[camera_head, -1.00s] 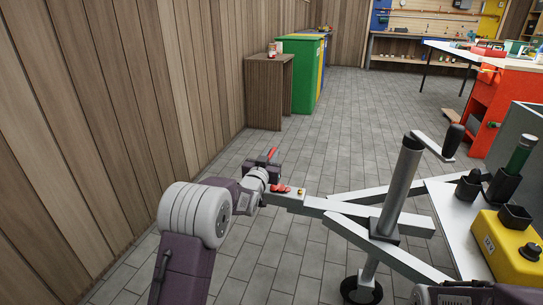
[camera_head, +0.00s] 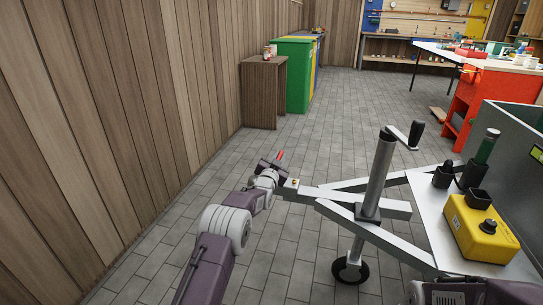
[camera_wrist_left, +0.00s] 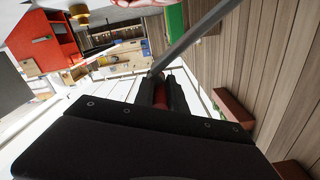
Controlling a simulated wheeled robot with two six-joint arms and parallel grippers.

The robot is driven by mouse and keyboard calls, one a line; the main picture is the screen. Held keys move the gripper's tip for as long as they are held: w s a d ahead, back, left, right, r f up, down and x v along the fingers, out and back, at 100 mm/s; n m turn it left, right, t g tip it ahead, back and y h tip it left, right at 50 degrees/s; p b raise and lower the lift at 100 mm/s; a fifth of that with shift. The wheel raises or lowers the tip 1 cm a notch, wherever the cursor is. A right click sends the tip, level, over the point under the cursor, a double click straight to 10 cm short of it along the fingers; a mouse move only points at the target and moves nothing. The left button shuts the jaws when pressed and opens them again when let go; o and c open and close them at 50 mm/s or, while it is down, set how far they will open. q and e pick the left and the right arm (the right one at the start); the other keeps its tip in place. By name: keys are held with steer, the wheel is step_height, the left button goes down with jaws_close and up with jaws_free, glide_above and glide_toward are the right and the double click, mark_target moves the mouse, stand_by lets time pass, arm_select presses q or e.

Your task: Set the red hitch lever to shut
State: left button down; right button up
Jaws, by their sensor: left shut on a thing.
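The red hitch lever (camera_head: 280,155) shows as a small red tip above my left gripper (camera_head: 270,166) in the head view. It stands at the left end of the grey trailer drawbar (camera_head: 325,196). The gripper is shut on the lever; red also shows between the dark fingers (camera_wrist_left: 160,92) in the left wrist view. My gripper and wrist hide most of the lever and the hitch head, so the lever's exact angle is hard to tell. My right gripper is not in view.
A jockey wheel post (camera_head: 378,175) with a crank handle (camera_head: 413,135) rises from the drawbar. A yellow box (camera_head: 478,230) sits on the trailer's pale plate. A wooden wall (camera_head: 100,120) runs along the left. The tiled floor (camera_head: 320,120) beyond the hitch is clear.

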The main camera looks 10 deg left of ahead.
arm_select(q)
steer(key=d+f+m, duration=0.1)
steer(key=f+m, duration=0.1)
steer(key=d+f+m, duration=0.1)
steer(key=f+m, duration=0.1)
steer(key=shift+d, duration=0.35)
steer(key=shift+d+f+m+b, duration=0.25)
steer(key=shift+f+m+b, duration=0.1)
steer(key=shift+f+m, duration=0.35)
steer(key=shift+d+f, duration=0.15)
steer(key=shift+f, duration=0.55)
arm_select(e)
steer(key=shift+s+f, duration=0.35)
arm_select(q)
steer(key=c, duration=1.4)
jaws_free()
steer(key=shift+f, duration=0.15)
steer(key=shift+o, duration=0.2)
steer(key=shift+f, duration=0.1)
